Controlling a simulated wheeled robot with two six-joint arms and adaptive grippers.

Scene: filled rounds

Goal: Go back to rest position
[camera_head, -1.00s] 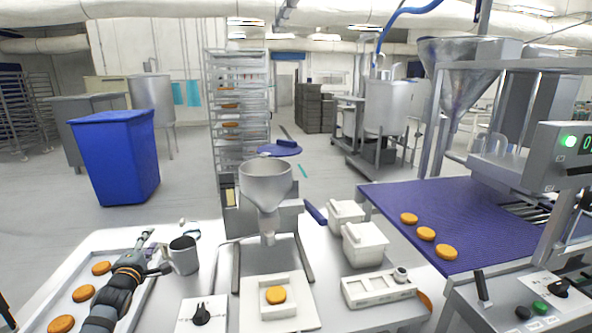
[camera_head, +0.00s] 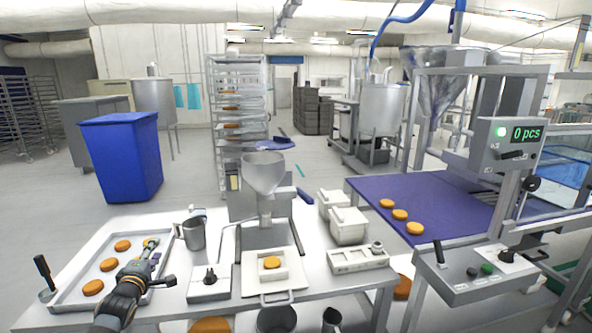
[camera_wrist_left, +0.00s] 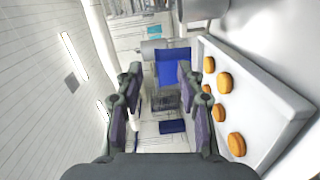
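My left gripper (camera_head: 160,266) reaches in from the lower left in the head view, over the right part of a tray (camera_head: 70,297) of orange-brown rounds (camera_head: 109,265). Its two fingers are spread apart, and the left wrist view shows nothing between them (camera_wrist_left: 158,98). That view also shows several rounds (camera_wrist_left: 225,82) to the right of the fingers, clear of them. One round in the head view is partly hidden by the gripper. My right gripper is in neither view.
A metal jug (camera_head: 194,235) stands right of the gripper. A blue belt (camera_head: 440,203) carries three rounds. A blue bin (camera_head: 122,160) stands behind.

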